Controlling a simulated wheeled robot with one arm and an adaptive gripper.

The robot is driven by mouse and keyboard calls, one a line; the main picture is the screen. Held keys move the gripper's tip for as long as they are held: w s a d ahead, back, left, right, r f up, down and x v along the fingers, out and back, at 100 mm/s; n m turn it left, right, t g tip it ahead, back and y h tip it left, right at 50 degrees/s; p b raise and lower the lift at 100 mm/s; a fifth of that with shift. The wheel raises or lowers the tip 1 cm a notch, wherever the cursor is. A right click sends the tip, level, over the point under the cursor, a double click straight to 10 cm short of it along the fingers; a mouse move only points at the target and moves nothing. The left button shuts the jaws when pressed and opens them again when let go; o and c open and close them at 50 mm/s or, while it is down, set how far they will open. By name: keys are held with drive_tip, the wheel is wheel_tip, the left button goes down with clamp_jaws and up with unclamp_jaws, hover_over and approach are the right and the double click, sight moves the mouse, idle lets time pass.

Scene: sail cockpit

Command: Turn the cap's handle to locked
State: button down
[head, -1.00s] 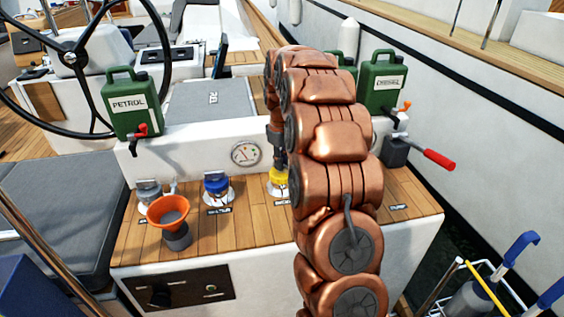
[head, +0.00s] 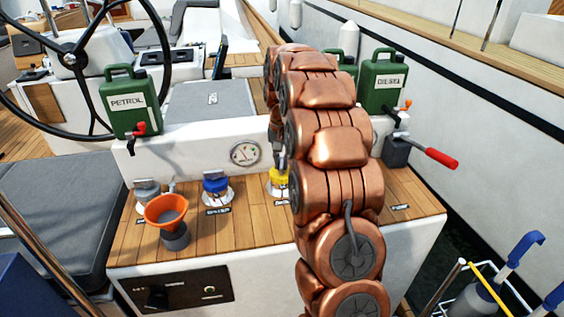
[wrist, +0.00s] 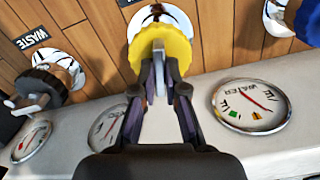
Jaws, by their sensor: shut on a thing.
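The yellow cap (wrist: 172,48) sits on a round white deck plate (wrist: 160,15) with black markings, mostly covered by the cap. My gripper (wrist: 160,78) is shut on the cap's thin grey handle (wrist: 159,66), which points down the wrist picture toward me. In the head view the yellow cap (head: 278,181) is partly hidden behind my arm, with my gripper (head: 279,163) above it. The plate's lettering is too covered to read.
A blue cap (head: 216,184), a grey cap (head: 147,190) and an orange funnel (head: 166,211) stand to the left. A dark cap (wrist: 45,84) by the WASTE label is near. Gauges (wrist: 250,107) line the white wall. Green petrol (head: 131,105) and diesel (head: 383,85) cans stand above.

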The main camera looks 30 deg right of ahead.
drive_tip(key=m, duration=0.5)
drive_tip(key=shift+m, duration=0.3)
idle(0.5)
drive_tip(key=c, duration=1.2)
unclamp_jaws()
wheel_tip(320, 180, up, 12)
idle(0.5)
